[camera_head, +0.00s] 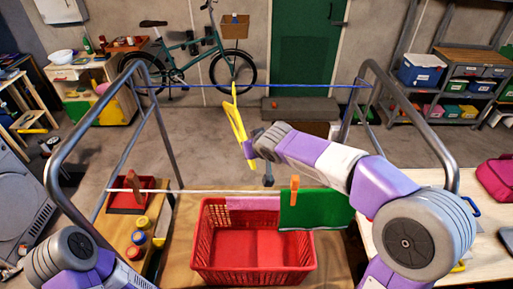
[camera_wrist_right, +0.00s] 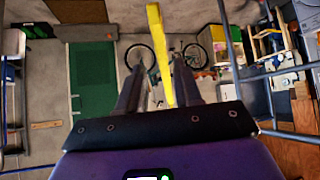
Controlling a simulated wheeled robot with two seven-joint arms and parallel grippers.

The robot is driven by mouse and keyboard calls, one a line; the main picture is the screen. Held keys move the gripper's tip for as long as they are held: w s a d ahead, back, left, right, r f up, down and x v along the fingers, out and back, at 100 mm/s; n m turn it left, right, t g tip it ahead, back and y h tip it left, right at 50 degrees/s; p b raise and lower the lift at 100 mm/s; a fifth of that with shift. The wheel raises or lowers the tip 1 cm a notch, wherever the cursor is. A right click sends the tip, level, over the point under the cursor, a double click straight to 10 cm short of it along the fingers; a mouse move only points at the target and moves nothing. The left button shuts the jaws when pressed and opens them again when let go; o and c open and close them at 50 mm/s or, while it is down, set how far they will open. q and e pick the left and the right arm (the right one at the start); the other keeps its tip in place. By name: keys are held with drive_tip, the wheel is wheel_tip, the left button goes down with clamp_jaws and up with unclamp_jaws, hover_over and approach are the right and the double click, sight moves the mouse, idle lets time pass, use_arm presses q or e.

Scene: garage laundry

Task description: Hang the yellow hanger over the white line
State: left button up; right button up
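The yellow hanger (camera_head: 238,125) is near the middle of the head view, seen almost edge-on and slightly slanted. Its top overlaps the blue line (camera_head: 300,86) at the back; I cannot tell whether it rests there. The white line (camera_head: 170,191) runs across nearer to me, lower in the picture. My right gripper (camera_head: 250,145) is at the hanger's side. In the right wrist view the hanger (camera_wrist_right: 159,50) passes between my two fingers (camera_wrist_right: 158,75), which stand apart with a gap beside it. My left gripper is out of view; only that arm shows at bottom left.
A green cloth (camera_head: 315,212) with an orange clip (camera_head: 294,188) and a pink cloth (camera_head: 253,203) hang on the white line. A red basket (camera_head: 204,262) stands below. Grey metal frames (camera_head: 62,160) flank the lines. Open floor lies behind.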

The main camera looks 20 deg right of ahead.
sight(246, 138)
drive_tip(key=b+x, duration=0.1)
drive_tip(key=x, duration=0.2)
drive_tip(key=shift+f, duration=0.25)
drive_tip(key=shift+b+x, duration=0.55)
drive_tip(key=shift+x, duration=0.65)
drive_tip(key=shift+w+r, duration=0.1)
clamp_jaws()
drive_tip(key=shift+r, duration=0.15)
drive_tip(key=shift+r+p, duration=1.55)
drive_tip(key=shift+r, duration=0.65)
